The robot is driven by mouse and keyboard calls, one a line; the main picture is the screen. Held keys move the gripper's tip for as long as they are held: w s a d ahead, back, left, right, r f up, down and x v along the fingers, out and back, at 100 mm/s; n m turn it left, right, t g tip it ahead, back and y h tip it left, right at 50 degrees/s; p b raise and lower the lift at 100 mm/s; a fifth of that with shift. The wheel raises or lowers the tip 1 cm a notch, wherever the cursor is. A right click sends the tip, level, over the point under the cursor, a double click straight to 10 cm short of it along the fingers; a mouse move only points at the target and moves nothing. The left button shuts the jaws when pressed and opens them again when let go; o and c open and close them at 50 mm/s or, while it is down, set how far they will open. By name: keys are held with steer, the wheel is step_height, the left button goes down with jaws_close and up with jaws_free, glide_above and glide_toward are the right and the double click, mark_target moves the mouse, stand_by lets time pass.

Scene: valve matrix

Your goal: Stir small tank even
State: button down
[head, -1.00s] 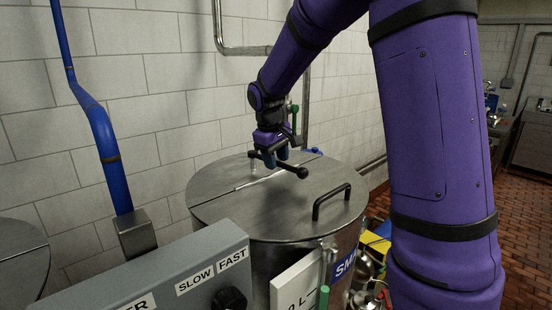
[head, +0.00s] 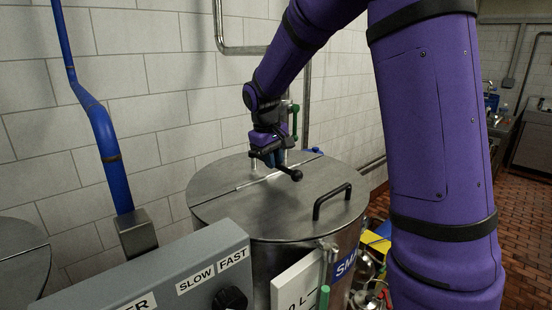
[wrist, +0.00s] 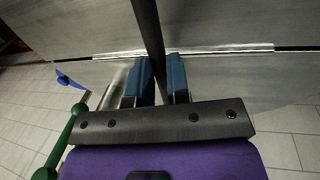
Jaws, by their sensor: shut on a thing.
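The small tank is a steel drum with a flat, round metal lid (head: 285,215), and its blue label shows only "SM" (head: 344,265). A dark stirring bar (head: 282,166) with a ball-shaped end sits over the back part of the lid. My gripper (head: 276,158) is shut on this bar. In the wrist view the bar (wrist: 149,35) runs between the two blue fingers of my gripper (wrist: 160,80). The bar's mount on the lid is mostly hidden. The liquid inside is hidden by the lid.
A black lid handle (head: 332,200) stands at the front right. A grey control box (head: 150,275) with SLOW and FAST labels and a black knob (head: 230,298) is in front. A green-handled valve (head: 294,120) stands close behind my gripper. A blue pipe (head: 105,140) rises at left.

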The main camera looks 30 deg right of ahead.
steer(key=a+m, duration=0.4)
steer(key=shift+w+g, duration=0.2)
steer(key=shift+g, duration=0.2)
steer(key=a+m, duration=0.1)
steer(key=w+a+m, duration=0.1)
steer(key=m, duration=0.1)
steer(key=a+m, duration=0.1)
steer(key=m, duration=0.1)
steer(key=shift+w+a+g, duration=0.25)
steer(key=shift+w+g, duration=0.15)
steer(key=shift+w+a+m+y, duration=0.3)
steer(key=shift+w+a+m, duration=0.3)
steer(key=shift+m, duration=0.3)
steer(key=w+m, duration=0.1)
steer(key=a+m, duration=0.1)
steer(key=shift+w+a+m+g, duration=0.15)
steer(key=shift+w+m+g, duration=0.15)
steer(key=shift+w, duration=0.1)
steer(key=shift+w+a+m+y, duration=0.2)
steer(key=shift+w+m, duration=0.35)
steer(key=shift+m, duration=0.15)
steer(key=shift+w+a+m+y, duration=0.15)
steer(key=shift+w+m+y, duration=0.05)
steer(key=shift+w+m, duration=0.45)
steer(key=shift+w+a+m+y, duration=0.2)
steer(key=shift+w+m, duration=0.3)
steer(key=shift+m, duration=0.25)
steer(key=shift+r, duration=0.1)
steer(key=c, duration=1.1)
jaws_free()
